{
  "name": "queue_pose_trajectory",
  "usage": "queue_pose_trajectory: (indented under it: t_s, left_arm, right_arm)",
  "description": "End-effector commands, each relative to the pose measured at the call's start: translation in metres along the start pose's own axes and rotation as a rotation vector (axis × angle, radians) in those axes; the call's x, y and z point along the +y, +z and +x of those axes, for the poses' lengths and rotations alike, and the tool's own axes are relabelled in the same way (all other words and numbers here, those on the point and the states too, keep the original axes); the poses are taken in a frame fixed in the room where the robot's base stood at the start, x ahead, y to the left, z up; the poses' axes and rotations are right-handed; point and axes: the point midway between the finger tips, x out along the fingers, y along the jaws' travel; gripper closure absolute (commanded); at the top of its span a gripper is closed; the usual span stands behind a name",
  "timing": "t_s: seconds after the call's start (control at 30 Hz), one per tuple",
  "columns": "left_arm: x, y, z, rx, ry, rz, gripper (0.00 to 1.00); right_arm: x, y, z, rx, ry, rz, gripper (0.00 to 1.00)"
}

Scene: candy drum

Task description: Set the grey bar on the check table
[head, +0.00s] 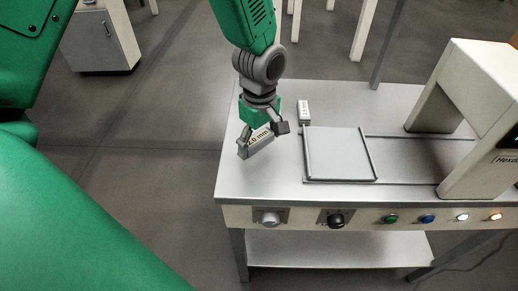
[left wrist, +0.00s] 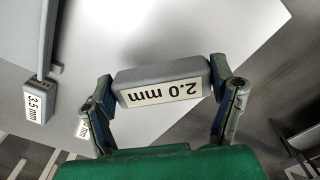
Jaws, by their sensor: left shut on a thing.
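My left gripper (head: 263,139) is shut on the grey bar (head: 257,146), with one finger at each end. In the left wrist view the bar (left wrist: 160,84) has a pale label reading 2.0 mm, upside down there. The bar is over the left end of the metal check table (head: 245,190). Whether it touches the tabletop I cannot tell. My right gripper is not in view.
A small labelled block (head: 304,112) lies by a flat square tray (head: 338,150); a block reading 3.5 mm (left wrist: 38,103) shows in the wrist view. A white arch-shaped machine (head: 470,100) stands at right. Knobs and buttons line the front panel (head: 300,217).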

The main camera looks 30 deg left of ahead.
Motion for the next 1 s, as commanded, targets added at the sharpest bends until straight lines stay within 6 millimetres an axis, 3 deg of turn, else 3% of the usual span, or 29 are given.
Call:
queue_pose_trajectory:
  t_s: [0.2,0.53,0.57,0.6,1.0]
  left_arm:
    - [0.0,-0.001,0.032,-0.003,-0.002,0.0,0.57]
    - [-0.001,-0.001,0.034,-0.002,-0.001,0.0,0.57]
    - [-0.001,-0.001,0.035,-0.002,-0.001,0.0,0.19]
    - [0.0,-0.001,0.035,-0.002,0.0,0.0,0.05]
    - [0.0,-0.001,0.027,-0.001,0.002,0.0,0.01]
  right_arm:
    - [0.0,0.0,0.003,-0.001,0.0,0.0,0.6]
    - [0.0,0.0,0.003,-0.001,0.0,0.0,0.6]
    - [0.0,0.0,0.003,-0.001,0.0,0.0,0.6]
    - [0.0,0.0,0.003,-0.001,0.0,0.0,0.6]
    - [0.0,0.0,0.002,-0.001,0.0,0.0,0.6]
